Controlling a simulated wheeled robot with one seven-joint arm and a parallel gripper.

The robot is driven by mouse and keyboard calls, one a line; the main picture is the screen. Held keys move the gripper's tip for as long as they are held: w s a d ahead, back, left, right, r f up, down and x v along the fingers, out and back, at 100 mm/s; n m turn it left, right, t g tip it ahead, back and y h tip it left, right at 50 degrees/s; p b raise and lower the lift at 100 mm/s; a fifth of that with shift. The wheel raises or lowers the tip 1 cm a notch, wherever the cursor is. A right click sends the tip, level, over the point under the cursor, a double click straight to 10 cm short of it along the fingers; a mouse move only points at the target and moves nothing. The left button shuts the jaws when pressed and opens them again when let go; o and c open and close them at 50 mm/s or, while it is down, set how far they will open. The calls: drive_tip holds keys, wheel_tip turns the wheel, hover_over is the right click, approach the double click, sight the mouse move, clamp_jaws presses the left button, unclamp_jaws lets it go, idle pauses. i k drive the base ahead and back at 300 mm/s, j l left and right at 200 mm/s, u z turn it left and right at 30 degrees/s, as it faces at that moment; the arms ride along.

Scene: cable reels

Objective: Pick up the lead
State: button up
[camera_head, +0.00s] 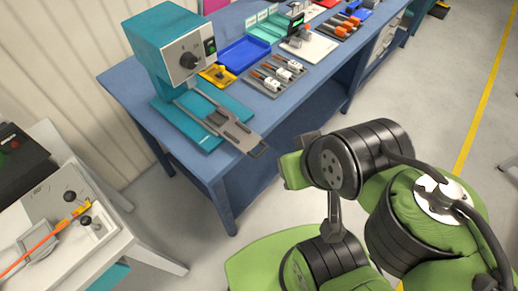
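An orange lead (32,251) runs across the pale top of the bench unit at the lower left. Its upper right end meets a small yellow part beside dark knobs, and its other end leaves the picture at the left edge. Several short orange-ended pieces lie on grey trays on the blue bench; I cannot tell whether any of them is a lead. My green and black arm is folded at the lower right, well apart from the orange lead. I cannot make out the fingers of my gripper.
A teal press (172,50) with a grey sliding fixture stands on the blue bench (128,78). A blue tray (244,54) and a yellow holder (217,74) sit beside it. A white bench unit (75,196) stands at left. Grey floor lies open between the benches.

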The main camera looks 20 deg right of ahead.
sight(270, 83)
drive_tip(key=i+l+u, duration=0.1)
drive_tip(key=u, duration=0.3)
drive_tip(key=l+u, duration=0.45)
drive_tip(key=i+l+u, duration=0.1)
drive_tip(key=u, duration=0.3)
drive_tip(key=l+u, duration=0.6)
drive_tip(key=u, duration=0.25)
drive_tip(key=k+l+u, duration=0.1)
drive_tip(key=l+u, duration=0.15)
drive_tip(key=u, duration=0.15)
